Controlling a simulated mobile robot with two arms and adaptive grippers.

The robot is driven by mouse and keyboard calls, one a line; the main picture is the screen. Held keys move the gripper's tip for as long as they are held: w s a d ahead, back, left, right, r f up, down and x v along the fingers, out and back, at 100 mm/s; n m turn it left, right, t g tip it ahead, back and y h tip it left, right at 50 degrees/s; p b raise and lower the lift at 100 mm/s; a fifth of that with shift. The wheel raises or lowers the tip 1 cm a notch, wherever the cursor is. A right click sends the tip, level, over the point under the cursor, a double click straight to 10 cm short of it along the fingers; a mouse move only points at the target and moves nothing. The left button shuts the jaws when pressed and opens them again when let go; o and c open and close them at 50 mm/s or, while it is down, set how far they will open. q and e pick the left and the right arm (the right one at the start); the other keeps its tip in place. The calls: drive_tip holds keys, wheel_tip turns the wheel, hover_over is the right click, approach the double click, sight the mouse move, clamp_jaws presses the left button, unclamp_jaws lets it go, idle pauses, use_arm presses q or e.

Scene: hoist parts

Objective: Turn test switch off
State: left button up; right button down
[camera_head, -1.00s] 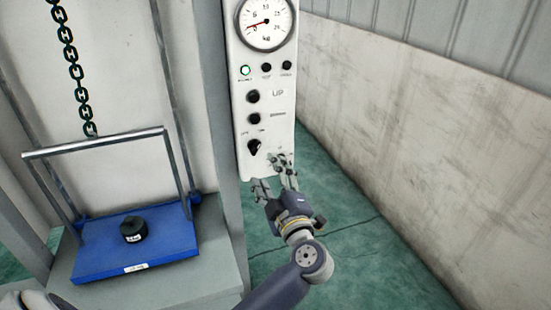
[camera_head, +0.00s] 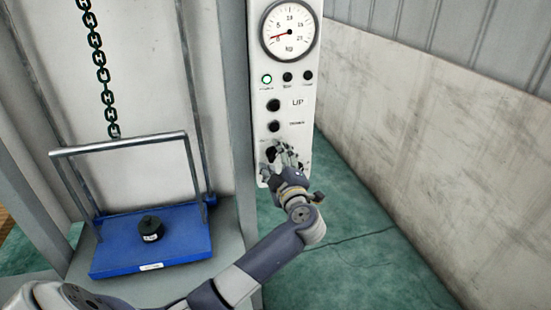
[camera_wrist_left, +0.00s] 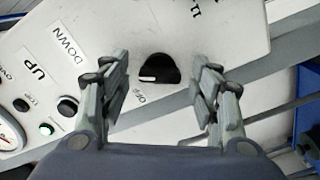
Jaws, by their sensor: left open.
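The test switch is a black rotary knob (camera_wrist_left: 158,70) with a white pointer mark, low on the white control panel (camera_head: 292,103). In the left wrist view it sits between the fingers of my left gripper (camera_wrist_left: 162,98), which is open, with clear space on both sides of the knob. In the head view my left gripper (camera_head: 280,158) is in front of the panel's lower part, and the knob (camera_head: 270,152) is partly hidden by it. Whether the fingers touch the panel I cannot tell. My right gripper is not in view.
Above the switch are black buttons (camera_head: 273,105), a lit green indicator (camera_head: 267,79) and a round kg gauge (camera_head: 289,31). A blue platform (camera_head: 120,262) with a black weight (camera_head: 150,229) stands left, below a chain (camera_head: 98,60). Green floor lies right of the panel.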

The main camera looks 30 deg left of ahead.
use_arm(q)
drive_tip(key=c, duration=1)
drive_tip(key=shift+c, duration=0.2)
drive_tip(key=shift+n, duration=0.3)
drive_tip(key=n, duration=0.2)
drive_tip(key=shift+f+n, duration=0.1)
drive_tip(key=shift+n, duration=0.2)
drive_tip(key=n, duration=0.2)
drive_tip(key=shift+n, duration=0.4)
drive_tip(key=n, duration=0.3)
drive_tip(key=shift+b, duration=0.35)
drive_tip(key=shift+n+b, duration=0.35)
drive_tip(key=shift+n, duration=1.05)
